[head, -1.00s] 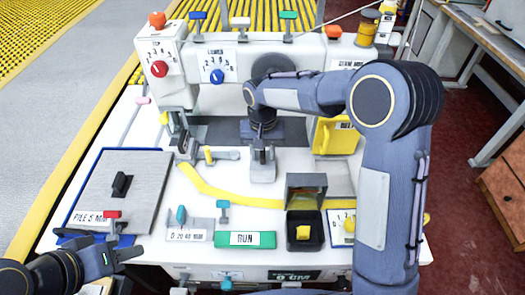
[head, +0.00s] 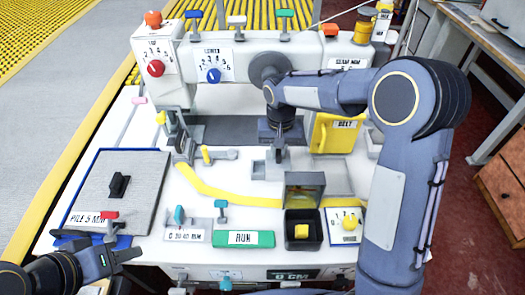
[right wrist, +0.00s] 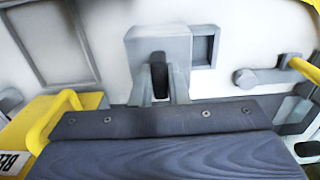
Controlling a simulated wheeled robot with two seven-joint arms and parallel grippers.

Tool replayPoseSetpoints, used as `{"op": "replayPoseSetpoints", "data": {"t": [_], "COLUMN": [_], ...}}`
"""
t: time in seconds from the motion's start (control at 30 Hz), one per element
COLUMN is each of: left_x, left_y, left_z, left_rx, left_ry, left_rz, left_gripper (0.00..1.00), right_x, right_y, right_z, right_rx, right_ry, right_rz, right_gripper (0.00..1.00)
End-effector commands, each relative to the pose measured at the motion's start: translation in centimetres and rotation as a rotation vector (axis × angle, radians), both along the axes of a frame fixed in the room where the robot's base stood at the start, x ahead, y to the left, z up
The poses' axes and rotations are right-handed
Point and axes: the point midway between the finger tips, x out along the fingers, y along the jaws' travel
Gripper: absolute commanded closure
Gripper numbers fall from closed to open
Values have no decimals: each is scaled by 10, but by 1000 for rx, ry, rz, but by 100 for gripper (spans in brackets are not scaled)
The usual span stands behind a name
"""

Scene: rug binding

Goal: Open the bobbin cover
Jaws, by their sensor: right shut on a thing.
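The bobbin cover (head: 275,174) is a small grey plate on the white machine bed, partly hidden under my right gripper (head: 278,157). In the right wrist view the cover (right wrist: 135,48) has a dark upright knob (right wrist: 158,72), and my right gripper's fingers are shut on it. A dark rectangular recess (right wrist: 203,48) shows beside the cover, partly uncovered. My left gripper (head: 122,258) hangs at the lower left, away from the cover; its jaw opening is unclear.
A yellow belt cover (head: 333,134) stands right of my right gripper. A yellow strip (head: 230,197) crosses the bed in front. An open black box (head: 303,231) holds a yellow block. A grey carpet sample (head: 125,190) lies at left.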

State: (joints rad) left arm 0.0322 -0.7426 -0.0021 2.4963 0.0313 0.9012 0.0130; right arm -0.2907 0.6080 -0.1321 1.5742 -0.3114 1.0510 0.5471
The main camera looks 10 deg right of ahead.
Motion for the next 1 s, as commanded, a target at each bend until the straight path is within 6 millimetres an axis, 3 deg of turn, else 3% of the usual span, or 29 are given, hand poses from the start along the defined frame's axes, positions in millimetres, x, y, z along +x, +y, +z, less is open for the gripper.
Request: {"op": "replayPoseSetpoints", "data": {"t": [0.1, 0.2, 0.53, 0.57, 0.7, 1.0], "left_x": [0, 0, 0, 0, 0, 0], "left_y": [0, 0, 0, 0, 0, 0], "left_z": [-1, -1, -1, -1, -1, -1], "left_rx": [0, 0, 0, 0, 0, 0], "left_ry": [0, 0, 0, 0, 0, 0], "left_rz": [0, 0, 0, 0, 0, 0], "left_gripper": [64, 64, 64, 64, 64, 64], "right_x": [-4, -7, -7, -7, -7, -7], "right_y": [-25, -35, -36, -36, -36, -36], "right_z": [1, 1, 1, 1, 1, 2], "right_rx": [0, 0, 1, 1, 1, 1], "right_ry": [-2, -3, -4, -4, -3, -2], "right_rz": [-6, -4, -1, -1, 0, 0], "right_gripper": [100, 100, 100, 82, 64, 64]}}
